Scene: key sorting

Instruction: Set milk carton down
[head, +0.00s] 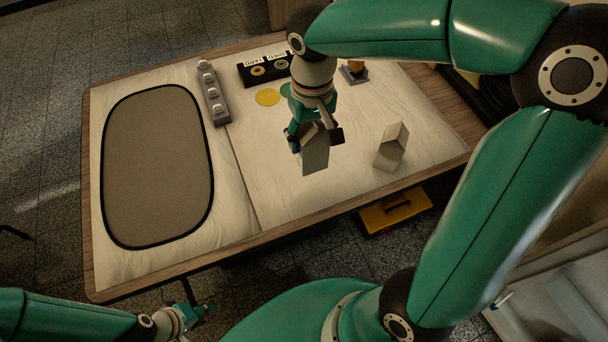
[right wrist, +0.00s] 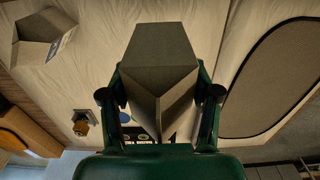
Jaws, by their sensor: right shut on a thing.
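My right gripper (head: 315,136) is shut on a grey-beige milk carton (head: 315,156) with a folded top. It holds the carton over the right half of the table; whether the carton's base touches the surface I cannot tell. In the right wrist view the held carton (right wrist: 160,62) sits between both fingers. A second similar carton (head: 392,147) stands on the table to the right of the held one; it also shows at top left in the right wrist view (right wrist: 42,38). My left gripper (head: 197,312) is low, off the table's front edge, and its jaws are unclear.
A grey black-rimmed mat (head: 155,170) covers the table's left part. A grey block with white knobs (head: 213,97), a labelled black panel (head: 264,69), a yellow disc (head: 267,97) and a small stand (head: 354,73) lie behind. The tabletop left of the held carton is clear.

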